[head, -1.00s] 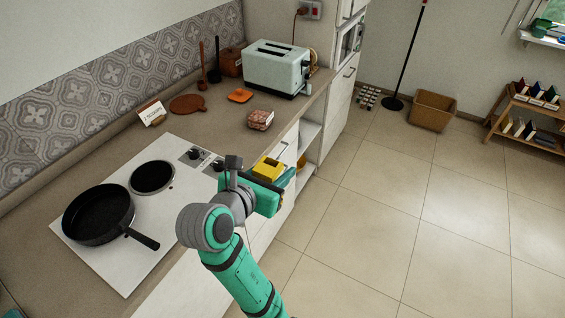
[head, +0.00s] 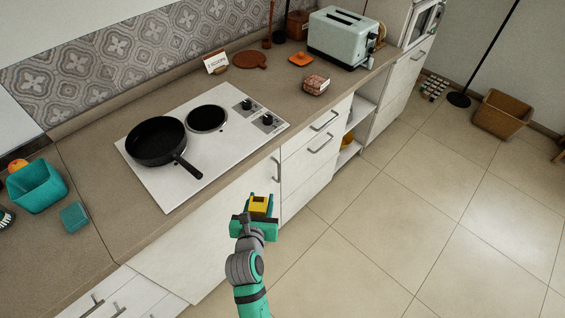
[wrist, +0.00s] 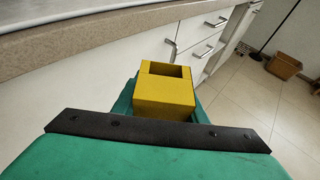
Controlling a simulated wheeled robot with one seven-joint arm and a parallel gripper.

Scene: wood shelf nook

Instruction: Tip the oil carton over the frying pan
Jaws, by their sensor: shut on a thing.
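The yellow oil carton (head: 259,204) is held in my gripper (head: 258,213), in front of the white cupboard fronts. In the wrist view the carton (wrist: 164,97) stands between the fingers of my gripper (wrist: 165,105), with a dark opening in its top. It looks about upright. My gripper is shut on it. The black frying pan (head: 157,141) sits on the front left of the white hob (head: 225,151), its handle pointing to the lower right. The carton is apart from the pan, to its lower right in the head view. The pan is not in the wrist view.
The counter edge and cupboard handles (head: 319,143) lie close beyond my gripper. A teal bin (head: 37,188) and teal sponge (head: 74,217) are on the counter at left. A toaster (head: 342,38) and a meat pack (head: 316,85) stand farther right.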

